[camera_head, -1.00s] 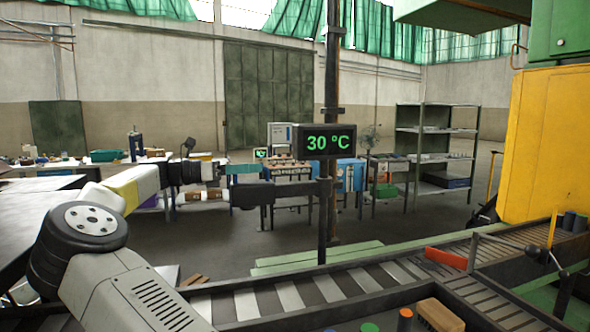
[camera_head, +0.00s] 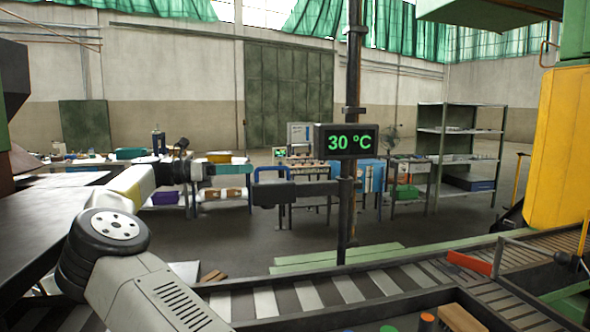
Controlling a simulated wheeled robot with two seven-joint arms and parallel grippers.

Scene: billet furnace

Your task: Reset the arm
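My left arm comes in from the lower left, past a black round joint with a pale cap, and bends up to a white and yellow link. My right gripper is not in view.
A roller conveyor (camera_head: 265,303) runs across the front. A wooden block (camera_head: 460,318), an orange-topped cylinder (camera_head: 427,318) and a red bar (camera_head: 468,263) are near it. A pole carries a 30 °C display (camera_head: 347,141). A yellow machine (camera_head: 560,150) stands right, shelves (camera_head: 458,158) behind. Open floor lies between.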

